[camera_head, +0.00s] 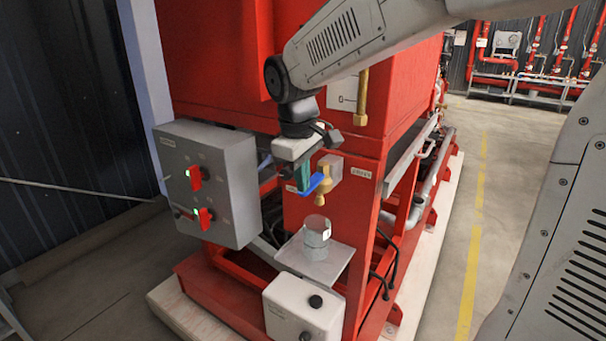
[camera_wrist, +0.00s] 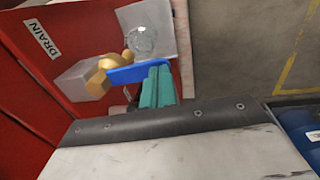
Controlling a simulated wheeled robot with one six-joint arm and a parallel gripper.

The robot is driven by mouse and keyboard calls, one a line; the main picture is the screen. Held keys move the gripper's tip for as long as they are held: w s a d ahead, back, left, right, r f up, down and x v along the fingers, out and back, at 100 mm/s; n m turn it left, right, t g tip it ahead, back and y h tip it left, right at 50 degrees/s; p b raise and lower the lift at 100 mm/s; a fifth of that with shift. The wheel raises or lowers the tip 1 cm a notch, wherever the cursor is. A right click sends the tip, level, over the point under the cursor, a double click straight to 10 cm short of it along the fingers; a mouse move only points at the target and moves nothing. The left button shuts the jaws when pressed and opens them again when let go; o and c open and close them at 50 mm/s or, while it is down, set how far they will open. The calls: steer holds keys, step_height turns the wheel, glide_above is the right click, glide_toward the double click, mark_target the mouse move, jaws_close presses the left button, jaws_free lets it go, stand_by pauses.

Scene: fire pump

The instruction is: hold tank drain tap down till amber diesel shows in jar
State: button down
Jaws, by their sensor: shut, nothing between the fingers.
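The brass drain tap (camera_head: 325,187) sticks out of the red tank's front, with a blue lever (camera_head: 318,184) sloping down to the left. The tap (camera_wrist: 98,80) and lever (camera_wrist: 138,73) also show in the wrist view. My gripper (camera_head: 303,182) is shut and empty, its teal fingers at the lever's free end. In the wrist view the fingertips (camera_wrist: 158,72) overlap that end; I cannot tell whether they press on it. A clear jar (camera_head: 316,236) stands below the tap; it also shows in the wrist view (camera_wrist: 142,42). No amber shows in it.
The jar stands on a grey shelf (camera_head: 332,265). A grey control box (camera_head: 230,180) with two red switches is to the left, close to my gripper. A white box (camera_head: 295,307) is below the shelf. A brass fitting (camera_head: 361,100) hangs at the upper right.

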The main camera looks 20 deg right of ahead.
steer(key=shift+s+a+f+t+h, duration=0.1)
steer(key=shift+f+t+h, duration=0.35)
steer(key=shift+f+h, duration=0.15)
steer(key=shift+s+a+f+t+h, duration=0.1)
steer(key=shift+f+t+h, duration=0.4)
steer(key=shift+h, duration=0.2)
steer(key=shift+r, duration=0.1)
stand_by(1.6)
steer(key=shift+r, duration=0.7)
steer(key=shift+r, duration=0.3)
steer(key=w+d+r+v, duration=0.1)
steer(key=d+v, duration=0.1)
steer(key=v, duration=1.1)
steer(key=shift+w, duration=0.25)
steer(key=shift+r, duration=0.1)
